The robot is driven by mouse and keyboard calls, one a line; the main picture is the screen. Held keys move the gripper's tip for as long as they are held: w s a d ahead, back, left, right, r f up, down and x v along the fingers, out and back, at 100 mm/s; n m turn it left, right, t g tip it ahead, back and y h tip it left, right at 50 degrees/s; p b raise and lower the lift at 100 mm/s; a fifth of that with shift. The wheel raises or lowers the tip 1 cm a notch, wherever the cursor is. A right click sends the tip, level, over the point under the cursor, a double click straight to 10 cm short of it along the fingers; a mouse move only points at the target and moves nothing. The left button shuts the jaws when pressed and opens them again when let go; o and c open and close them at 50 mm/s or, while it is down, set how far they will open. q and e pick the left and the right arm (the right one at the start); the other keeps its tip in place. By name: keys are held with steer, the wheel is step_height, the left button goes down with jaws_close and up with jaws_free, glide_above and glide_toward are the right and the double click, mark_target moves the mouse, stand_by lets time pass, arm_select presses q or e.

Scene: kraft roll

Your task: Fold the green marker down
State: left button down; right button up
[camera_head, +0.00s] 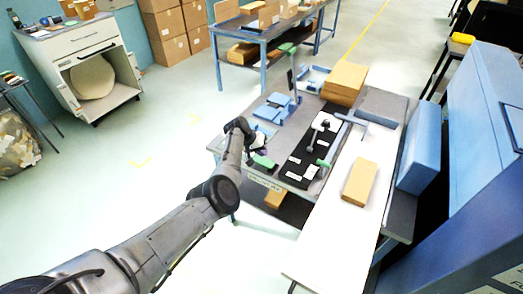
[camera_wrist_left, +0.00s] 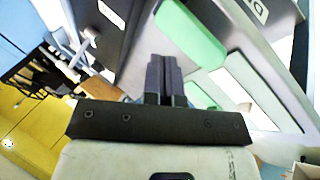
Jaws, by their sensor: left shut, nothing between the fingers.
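My left gripper (camera_head: 257,148) is over the near left corner of the workbench, with its fingers shut and empty. In the left wrist view its two fingers (camera_wrist_left: 165,62) lie side by side. A green rounded piece (camera_head: 264,161), which looks like the green marker, is right by the gripper in the head view. A large green piece (camera_wrist_left: 191,36) lies just past the fingertips in the left wrist view; I cannot tell whether they touch. A second green patch (camera_wrist_left: 199,95) is partly hidden behind the fingers. My right gripper is in neither view.
Another green piece (camera_head: 323,163) sits at the near end of the black mat (camera_head: 303,161). Blue parts (camera_head: 278,104) lie on the workbench at left. A cardboard box (camera_head: 360,182) lies on the white surface (camera_head: 335,235) at right. Floor at left is clear.

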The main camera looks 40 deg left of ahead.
mark_target(261, 162)
arm_select(q)
steer(key=shift+r, duration=0.1)
steer(key=s+a+r+p, duration=0.5)
steer(key=a+r, duration=0.2)
steer(key=shift+s+r+p, duration=0.35)
steer(key=shift+s+r, duration=0.05)
stand_by(0.8)
steer(key=shift+n, duration=0.3)
